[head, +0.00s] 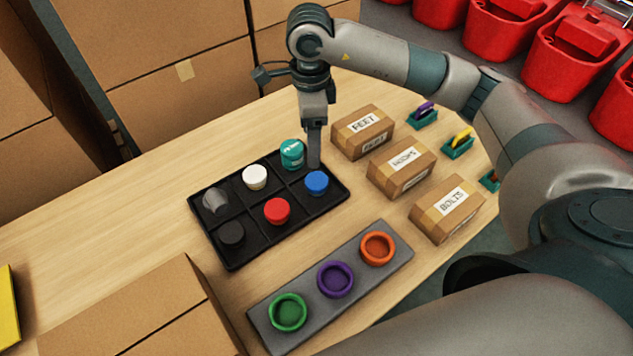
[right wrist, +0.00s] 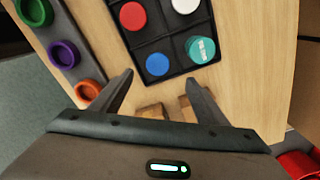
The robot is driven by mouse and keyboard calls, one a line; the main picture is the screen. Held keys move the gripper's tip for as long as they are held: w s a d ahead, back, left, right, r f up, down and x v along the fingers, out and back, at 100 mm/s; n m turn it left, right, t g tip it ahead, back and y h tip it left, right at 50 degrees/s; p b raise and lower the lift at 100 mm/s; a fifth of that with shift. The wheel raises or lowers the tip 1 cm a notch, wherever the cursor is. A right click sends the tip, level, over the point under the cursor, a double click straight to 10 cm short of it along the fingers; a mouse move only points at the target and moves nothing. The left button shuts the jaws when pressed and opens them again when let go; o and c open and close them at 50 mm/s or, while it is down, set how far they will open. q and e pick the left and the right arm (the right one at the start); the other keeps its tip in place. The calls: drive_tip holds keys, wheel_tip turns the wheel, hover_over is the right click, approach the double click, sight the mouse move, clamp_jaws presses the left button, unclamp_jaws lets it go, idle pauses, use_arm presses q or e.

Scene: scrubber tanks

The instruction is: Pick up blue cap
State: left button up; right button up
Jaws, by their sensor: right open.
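The blue cap (head: 316,183) sits in the corner compartment of the black divided tray (head: 236,260), on the side towards the boxes. In the right wrist view the blue cap (right wrist: 157,64) lies just beyond the open fingertips, roughly between them in the picture. My right gripper (head: 314,162) points down over the tray beside the teal cap and just behind the blue cap. The right wrist view shows the same gripper (right wrist: 158,77) with its fingers apart and nothing between them. My left gripper is in neither view.
The teal cap (head: 292,154) is in the adjoining compartment, close to the fingers. White (head: 255,177), red (head: 277,211), grey (head: 215,200) and black (head: 231,235) caps fill other compartments. Small boxes (head: 402,167) stand right of the tray. A grey rack (head: 262,323) with coloured rings lies in front.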

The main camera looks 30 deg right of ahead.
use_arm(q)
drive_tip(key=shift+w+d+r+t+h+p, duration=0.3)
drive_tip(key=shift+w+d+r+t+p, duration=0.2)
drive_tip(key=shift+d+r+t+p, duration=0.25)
use_arm(e)
hover_over(316, 180)
drive_tip(key=f, duration=0.8)
drive_tip(key=shift+w+a, duration=0.3)
drive_tip(key=shift+a, duration=0.05)
drive_tip(key=shift+s+d+f, duration=0.1)
drive_tip(key=shift+s+f, duration=0.05)
drive_tip(key=shift+f, duration=0.3)
drive_tip(key=f+p, duration=0.1)
drive_tip(key=f, duration=0.2)
drive_tip(key=shift+s+d+p, duration=0.2)
drive_tip(key=shift+p, duration=0.15)
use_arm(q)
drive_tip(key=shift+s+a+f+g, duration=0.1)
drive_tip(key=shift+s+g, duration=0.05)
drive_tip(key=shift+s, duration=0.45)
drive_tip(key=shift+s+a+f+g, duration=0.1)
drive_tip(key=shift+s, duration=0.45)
use_arm(e)
drive_tip(key=shift+f, duration=0.7)
drive_tip(key=c, duration=1.1)
